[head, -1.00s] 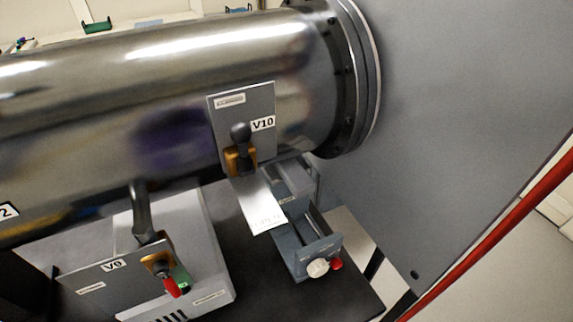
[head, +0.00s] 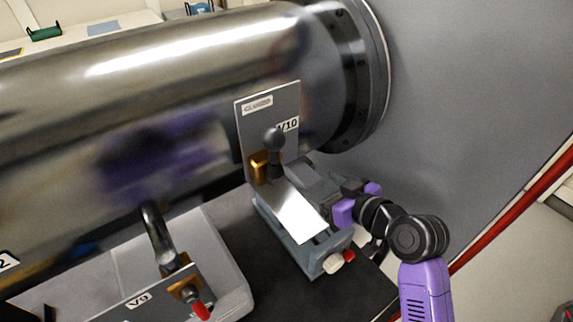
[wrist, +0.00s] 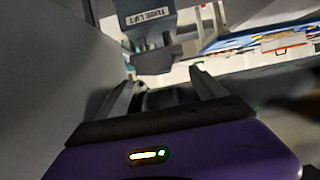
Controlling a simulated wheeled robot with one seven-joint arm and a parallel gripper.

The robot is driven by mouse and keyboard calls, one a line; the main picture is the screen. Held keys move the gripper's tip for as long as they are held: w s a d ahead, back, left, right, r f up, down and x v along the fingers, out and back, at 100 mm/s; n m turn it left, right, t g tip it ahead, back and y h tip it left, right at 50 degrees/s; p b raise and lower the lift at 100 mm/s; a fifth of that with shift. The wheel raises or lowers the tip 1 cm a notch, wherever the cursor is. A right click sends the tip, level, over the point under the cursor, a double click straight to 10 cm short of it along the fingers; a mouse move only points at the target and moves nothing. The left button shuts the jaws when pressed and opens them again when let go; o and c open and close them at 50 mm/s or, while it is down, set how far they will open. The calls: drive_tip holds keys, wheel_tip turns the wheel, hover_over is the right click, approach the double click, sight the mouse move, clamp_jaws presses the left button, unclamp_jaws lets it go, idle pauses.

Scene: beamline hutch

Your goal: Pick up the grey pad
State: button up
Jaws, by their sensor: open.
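I cannot single out a grey pad with certainty in either view. In the wrist view, a grey block labelled "TUBE LIFT" (wrist: 148,18) hangs ahead of my gripper (wrist: 165,84), with a lower grey piece (wrist: 152,63) beneath it. My gripper's two fingers are apart, and I see nothing clearly held between them. In the head view, my purple arm reaches in from the lower right to the far side of the blue-grey slide stand (head: 310,262). The fingertips are hidden there.
A large metal tube (head: 200,75) passes above the stand. A grey wall (head: 480,90) and red rail (head: 500,222) are at right.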

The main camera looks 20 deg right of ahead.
sight(308, 176)
drive_tip(key=shift+x, duration=1.25)
drive_tip(key=shift+d+p+x, duration=0.15)
drive_tip(key=shift+p+x, duration=0.35)
drive_tip(key=shift+x, duration=0.8)
drive_tip(key=shift+d+p+x, duration=0.15)
drive_tip(key=shift+p+x, duration=0.35)
drive_tip(key=shift+x, duration=0.8)
drive_tip(key=shift+w, duration=0.1)
drive_tip(key=shift+c, duration=0.2)
drive_tip(key=shift+r, duration=0.1)
clamp_jaws()
